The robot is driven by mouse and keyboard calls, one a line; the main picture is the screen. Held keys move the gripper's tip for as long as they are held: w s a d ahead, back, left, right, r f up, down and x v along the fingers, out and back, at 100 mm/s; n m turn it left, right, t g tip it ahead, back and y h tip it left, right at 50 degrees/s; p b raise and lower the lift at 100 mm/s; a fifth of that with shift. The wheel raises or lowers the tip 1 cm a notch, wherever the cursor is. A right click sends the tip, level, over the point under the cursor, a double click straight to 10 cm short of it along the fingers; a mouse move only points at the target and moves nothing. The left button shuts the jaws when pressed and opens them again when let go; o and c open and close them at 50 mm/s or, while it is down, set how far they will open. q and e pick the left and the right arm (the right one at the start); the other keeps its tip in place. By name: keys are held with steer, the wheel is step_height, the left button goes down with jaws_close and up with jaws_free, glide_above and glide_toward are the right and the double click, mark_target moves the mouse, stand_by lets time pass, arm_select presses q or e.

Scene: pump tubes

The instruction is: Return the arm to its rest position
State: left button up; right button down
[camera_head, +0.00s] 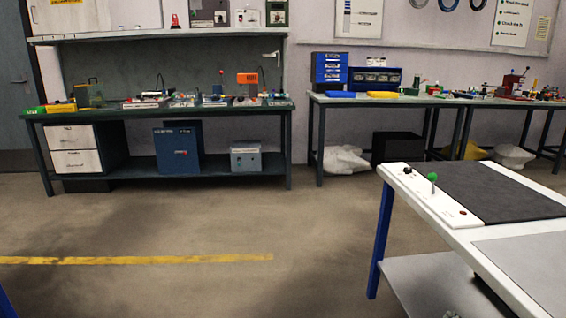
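Neither of my arms or grippers can be made out in the head view. A white table (408,196) with blue legs stands at the right, cut off by the frame edge. On its white strip are a green-topped lever (432,181), a small black knob (407,170) and a dark red button (463,212). A black mat (490,190) and a grey panel (535,268) lie on the tabletop. A small greyish piece at the bottom edge, below the table, is too cut off to identify.
A dark green workbench (160,113) with drawers and tools stands along the back wall. Further benches (400,101) with blue bins (330,68) stand to its right. The concrete floor (200,215) with a yellow line (140,260) is clear in the middle and left.

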steer(key=s+d+f+m+g+h, duration=0.1)
steer(key=s+d+f+m+g, duration=0.15)
steer(key=s+f, duration=0.5)
steer(key=s+d+f+m+g, duration=0.1)
steer(key=s+d+f+g, duration=0.2)
steer(key=s, duration=0.7)
steer(key=s+d+f+m+g+h, duration=0.1)
steer(key=s+f+g, duration=0.2)
steer(key=s+f, duration=0.45)
steer(key=s+a+f+m+y, duration=0.1)
steer(key=a+f+y, duration=0.1)
steer(key=a, duration=0.8)
steer(key=s+a+f+m+y, duration=0.2)
steer(key=a+f, duration=0.1)
steer(key=a, duration=0.7)
steer(key=shift+s+a+f+g, duration=0.15)
steer(key=shift+s+a+g, duration=0.05)
steer(key=shift+g, duration=0.25)
steer(key=shift+a, duration=0.1)
